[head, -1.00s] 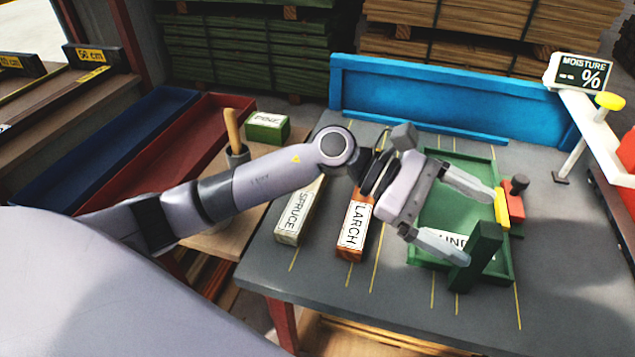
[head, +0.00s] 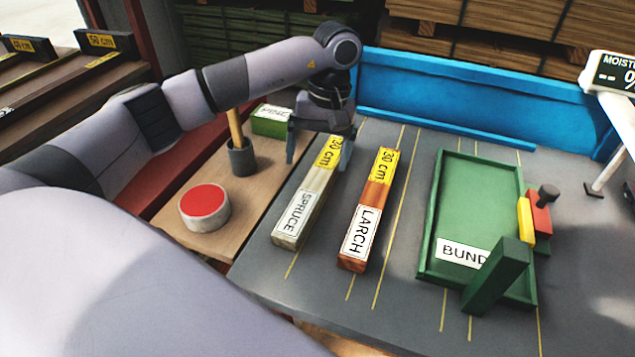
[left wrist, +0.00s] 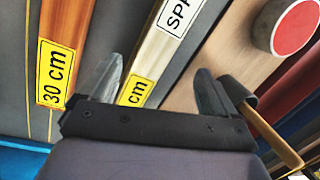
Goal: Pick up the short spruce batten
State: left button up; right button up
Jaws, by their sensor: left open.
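The short spruce batten (head: 308,205) lies on the grey table in the head view, with a white SPRUCE label at its near end and a yellow 30 cm tag at its far end. My left gripper (head: 318,158) is open above the batten's far end, its fingers pointing down, one on each side in the picture. In the left wrist view the batten (left wrist: 155,58) shows between the open fingers, nearer the left one. Whether the fingers reach down beside it I cannot tell. My right gripper is not seen.
A larch batten (head: 369,208), also tagged 30 cm, lies parallel to the right. The green BUNDLE tray (head: 478,190) is farther right.

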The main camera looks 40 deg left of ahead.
aim_at(317, 179)
pick_arm(q)
notch_tip(317, 179, down, 5)
jog(key=shift+d, duration=0.1)
jog(key=c, duration=1.5)
